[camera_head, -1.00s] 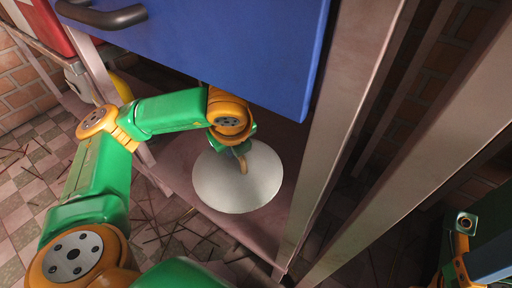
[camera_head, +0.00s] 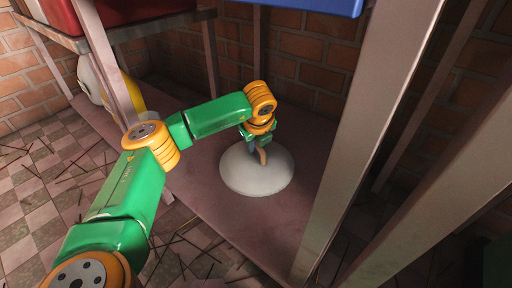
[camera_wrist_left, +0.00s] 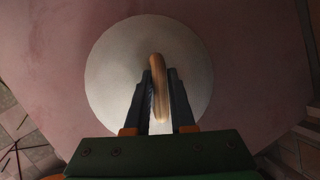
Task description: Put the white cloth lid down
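The white round lid (camera_head: 242,178) is over the low pinkish shelf (camera_head: 205,150), dome side up and level. It appears to rest on the board, though I cannot be sure its edge touches. Its curved wooden handle (camera_head: 262,156) stands up at the middle. My left gripper (camera_head: 256,150) comes down onto the handle from above. In the left wrist view, the two dark fingers (camera_wrist_left: 160,85) lie close on both sides of the handle (camera_wrist_left: 157,62), with the lid (camera_wrist_left: 110,75) spread out behind. My right gripper is out of view.
A metal post (camera_head: 365,130) rises just right of the lid. A blue panel (camera_head: 320,4) hangs at the top. A red box (camera_head: 120,10) sits on the upper left shelf. A white and yellow object (camera_head: 92,80) stands at the low shelf's left end. Bare board lies around the lid.

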